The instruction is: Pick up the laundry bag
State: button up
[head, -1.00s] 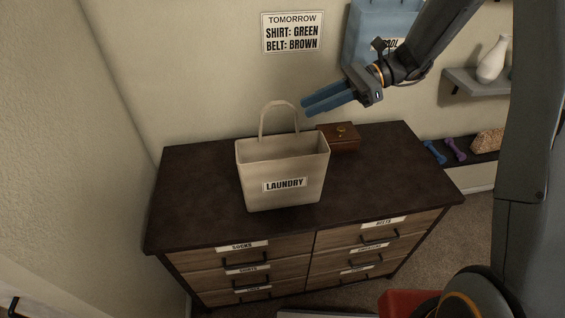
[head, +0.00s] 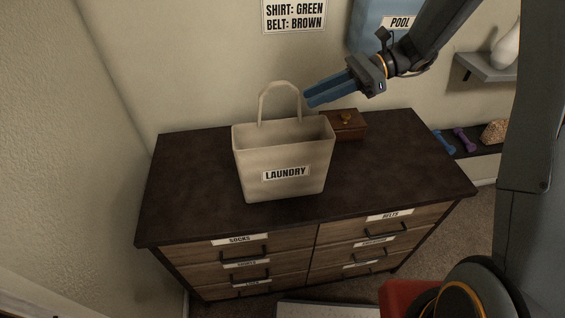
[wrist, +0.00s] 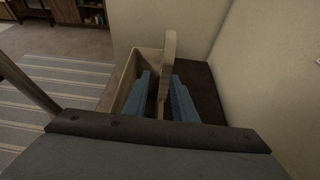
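The laundry bag (head: 282,153) is an open-topped beige tote labelled "LAUNDRY". It stands upright on the dresser top (head: 395,175), with its looped handle (head: 268,95) standing up. My gripper (head: 309,97) is just right of the handle, above the bag's rim, with its blue fingers pointing left. In the wrist view the fingers (wrist: 161,76) are apart. The handle (wrist: 169,55) shows in line with the gap between them, toward the fingertips, and the bag's rim (wrist: 127,80) lies below. I cannot tell whether a finger touches the handle.
A brown wooden box (head: 345,124) sits behind the bag on the right. A blue "POOL" bag (head: 367,30) hangs on the wall behind my arm. A shelf (head: 487,66) holds a white vase (head: 507,45). The dresser top is clear left and right of the bag.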

jog(key=b, duration=0.4)
send_near(288, 119)
jog(key=shift+s+a+f, duration=0.1)
jog(key=shift+a+f, duration=0.75)
jog(key=shift+f, duration=0.1)
jog(key=shift+r+p+x, duration=0.2)
jog(key=shift+p+x, duration=0.7)
jog(key=shift+x, duration=0.85)
jog(key=shift+r+p+x, duration=0.2)
jog(key=shift+p+x, duration=0.65)
jog(key=shift+x, duration=0.9)
jog(key=shift+s+a+f, duration=0.15)
jog(key=shift+a+f, duration=0.1)
jog(key=shift+a, duration=0.2)
grip_shut()
